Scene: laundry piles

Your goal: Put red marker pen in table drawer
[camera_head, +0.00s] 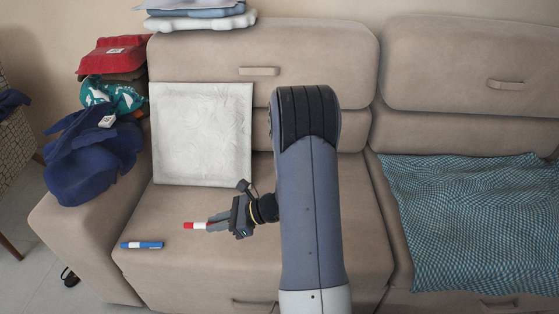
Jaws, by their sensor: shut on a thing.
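The red marker pen (195,225) shows its red end and a white band in the head view, above the sofa seat. My gripper (216,222) is shut on it, and its fingers hide the rest of the pen. The pen points to the left. I cannot tell exactly how far above the seat it is. No table drawer can be made out in this view.
A blue marker pen (142,245) lies on the sofa seat (190,275) to the left. A white square panel (200,130) leans on the backrest. Clothes (90,160) pile on the left armrest. A checked blanket (475,220) covers the right seat.

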